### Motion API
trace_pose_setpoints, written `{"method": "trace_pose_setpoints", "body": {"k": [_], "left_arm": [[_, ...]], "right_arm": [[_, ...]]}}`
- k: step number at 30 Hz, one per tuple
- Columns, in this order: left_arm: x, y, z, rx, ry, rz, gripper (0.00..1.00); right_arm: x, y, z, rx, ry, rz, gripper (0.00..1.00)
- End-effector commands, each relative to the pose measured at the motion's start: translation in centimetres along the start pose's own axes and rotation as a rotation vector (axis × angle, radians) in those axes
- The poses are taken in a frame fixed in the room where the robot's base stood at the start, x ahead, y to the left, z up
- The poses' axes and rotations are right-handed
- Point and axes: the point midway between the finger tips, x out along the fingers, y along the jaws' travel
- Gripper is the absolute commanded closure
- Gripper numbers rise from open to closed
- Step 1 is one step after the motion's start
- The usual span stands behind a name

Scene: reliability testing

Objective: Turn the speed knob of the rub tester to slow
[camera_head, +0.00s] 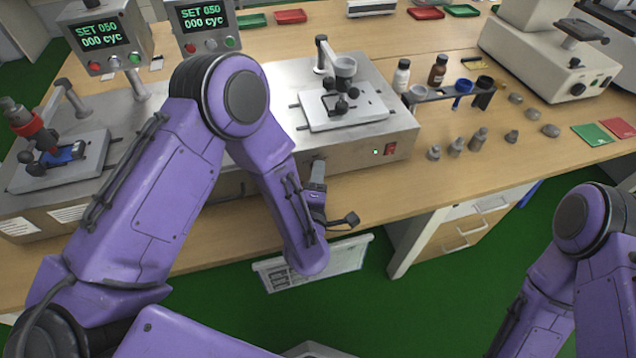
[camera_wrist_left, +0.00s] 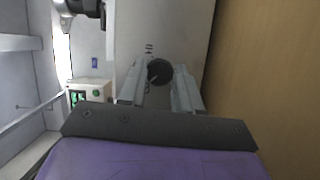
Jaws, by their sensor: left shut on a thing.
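The rub tester (camera_head: 345,150) is a grey metal box on the bench. It has a white plate on top, and a red switch and a small green light on its front. My left gripper (camera_head: 318,170) is at its front face, partly hidden by my forearm. In the left wrist view, the dark round speed knob (camera_wrist_left: 159,71) sits between the two fingers of the left gripper (camera_wrist_left: 160,80), which are shut on it. Short scale marks show on the panel beside the knob. The knob is hidden in the head view. My right gripper is out of view; only its arm shows.
A second tester (camera_head: 60,190) with a red clamp stands at the left. Two display boxes (camera_head: 205,22) read SET 050, 000 cyc. A bottle rack (camera_head: 450,95), several grey weights and a beige balance (camera_head: 545,60) stand to the right. A drawer unit (camera_head: 465,225) is below the bench.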

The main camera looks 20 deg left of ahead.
Motion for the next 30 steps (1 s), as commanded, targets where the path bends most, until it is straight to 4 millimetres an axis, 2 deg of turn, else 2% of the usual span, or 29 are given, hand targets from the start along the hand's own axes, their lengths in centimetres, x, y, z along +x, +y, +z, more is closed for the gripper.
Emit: {"method": "trace_pose_setpoints", "body": {"k": [1,3,12,30], "left_arm": [[0.0,-0.6,0.1,-0.031,-0.001,0.014,0.97],[0.0,-0.6,0.1,-0.077,-0.002,0.033,0.97],[0.0,-0.4,0.0,-0.214,0.000,0.089,0.97],[0.0,-0.2,0.1,-0.262,0.000,0.107,0.97]], "right_arm": [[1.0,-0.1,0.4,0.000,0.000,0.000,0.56],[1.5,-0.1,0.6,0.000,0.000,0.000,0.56],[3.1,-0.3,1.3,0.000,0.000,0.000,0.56],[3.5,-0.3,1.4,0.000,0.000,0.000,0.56]]}}
